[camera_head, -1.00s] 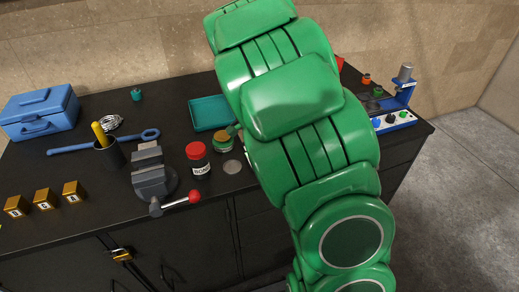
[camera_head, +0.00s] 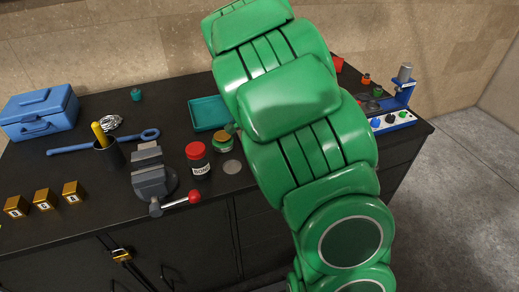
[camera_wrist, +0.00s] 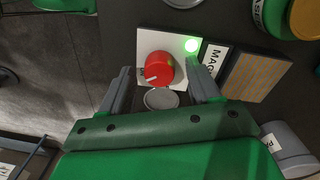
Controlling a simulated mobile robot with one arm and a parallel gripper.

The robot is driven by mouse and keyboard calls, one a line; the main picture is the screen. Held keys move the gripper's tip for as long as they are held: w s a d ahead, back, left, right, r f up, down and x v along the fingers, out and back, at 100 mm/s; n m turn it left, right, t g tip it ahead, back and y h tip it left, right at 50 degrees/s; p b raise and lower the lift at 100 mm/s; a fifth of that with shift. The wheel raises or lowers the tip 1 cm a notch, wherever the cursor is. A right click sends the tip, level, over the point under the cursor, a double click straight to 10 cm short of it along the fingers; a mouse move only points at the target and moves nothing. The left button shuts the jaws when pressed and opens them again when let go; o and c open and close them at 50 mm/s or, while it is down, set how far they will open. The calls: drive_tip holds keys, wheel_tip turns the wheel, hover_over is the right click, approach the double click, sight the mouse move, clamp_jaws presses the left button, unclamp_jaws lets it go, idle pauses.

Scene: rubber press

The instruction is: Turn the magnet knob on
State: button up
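In the wrist view a red round knob (camera_wrist: 158,68) sits on a white panel (camera_wrist: 150,38). Its white pointer mark faces the lower left. A small green lamp (camera_wrist: 191,45) on the panel's right corner is lit. A label beginning "MAG" (camera_wrist: 213,60) is beside the panel, partly hidden by a finger. My gripper (camera_wrist: 160,75) is open, with one finger on each side of the knob and visible space between finger and knob. In the head view my green arm hides the gripper and the knob.
A flat patterned plate (camera_wrist: 254,76) lies right of the label. In the head view the black bench holds a vise (camera_head: 152,178), a red-lidded jar (camera_head: 198,160), a teal tray (camera_head: 209,113), a blue toolbox (camera_head: 38,112) and a blue device (camera_head: 396,117) at the right end.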

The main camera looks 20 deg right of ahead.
drive_tip(key=shift+r, duration=0.1)
drive_tip(key=r, duration=0.7)
drive_tip(key=shift+w+r, duration=0.25)
drive_tip(key=shift+r, duration=0.05)
drive_tip(key=shift+s+d+f+m+y, duration=0.4)
drive_tip(key=shift+s+d+m+y, duration=0.15)
drive_tip(key=shift+s+m+y, duration=0.25)
drive_tip(key=shift+w+a+f+m+t+y, duration=0.1)
drive_tip(key=shift+f+m+t+y, duration=0.4)
drive_tip(key=shift+f, duration=0.7)
drive_tip(key=shift+w+a+f+m+t+y, duration=0.15)
drive_tip(key=shift+f+m+y, duration=0.35)
drive_tip(key=shift+f+m, duration=0.55)
drive_tip(key=shift+w+a+f+m+t+y, duration=0.1)
drive_tip(key=shift+f+m+t+y, duration=0.35)
drive_tip(key=shift+f, duration=0.85)
drive_tip(key=shift+c, duration=0.4)
